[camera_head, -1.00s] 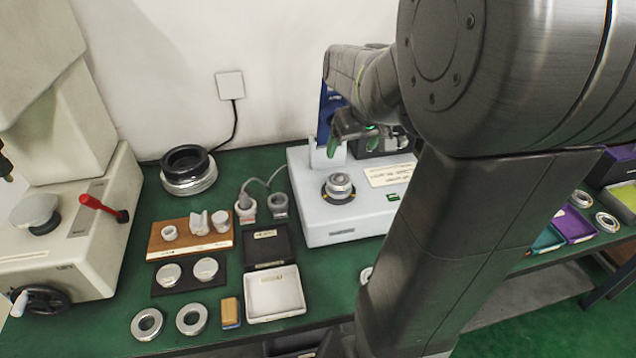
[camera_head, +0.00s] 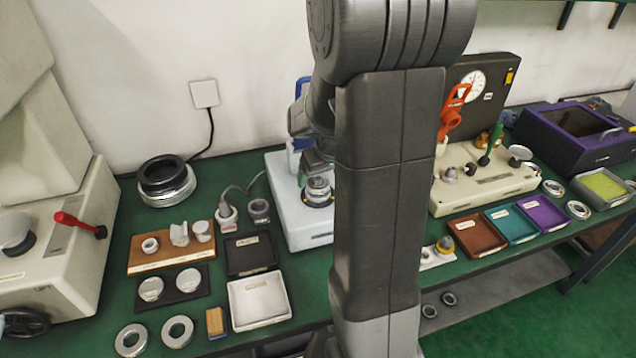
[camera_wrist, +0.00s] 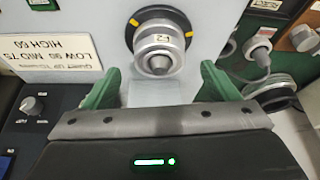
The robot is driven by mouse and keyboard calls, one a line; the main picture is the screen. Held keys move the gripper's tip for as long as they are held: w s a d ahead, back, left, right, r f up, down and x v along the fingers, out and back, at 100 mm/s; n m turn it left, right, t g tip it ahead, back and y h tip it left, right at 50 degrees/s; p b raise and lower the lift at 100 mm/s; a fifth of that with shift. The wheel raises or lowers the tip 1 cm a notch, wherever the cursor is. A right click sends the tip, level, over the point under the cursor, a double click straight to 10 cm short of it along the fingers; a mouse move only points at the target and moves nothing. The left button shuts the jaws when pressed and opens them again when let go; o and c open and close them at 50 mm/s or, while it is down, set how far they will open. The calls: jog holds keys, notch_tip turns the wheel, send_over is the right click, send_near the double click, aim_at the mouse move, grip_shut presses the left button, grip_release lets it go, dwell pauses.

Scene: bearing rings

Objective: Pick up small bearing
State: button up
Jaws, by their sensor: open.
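A small metal bearing (camera_wrist: 160,52) sits on the round black seat with yellow marks on the pale grey machine. The bearing (camera_head: 318,187) also shows in the head view, left of my arm. My gripper (camera_wrist: 157,73) has its two green fingers spread apart, one on either side of the bearing's near edge in the wrist view, with nothing held. In the head view my gripper (camera_head: 317,168) is just above the bearing, partly hidden by my arm. I cannot tell whether the fingers touch it.
The pale grey machine (camera_head: 300,226) stands on the green bench. To its left are a wooden block (camera_head: 150,262), a white tray (camera_head: 258,322) and two loose rings (camera_head: 177,331). Beyond my arm are a cream device (camera_head: 500,193), coloured trays (camera_head: 478,236) and a purple box (camera_head: 570,140).

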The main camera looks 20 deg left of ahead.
jog(key=shift+x, duration=1.1)
jog(key=shift+c, duration=0.4)
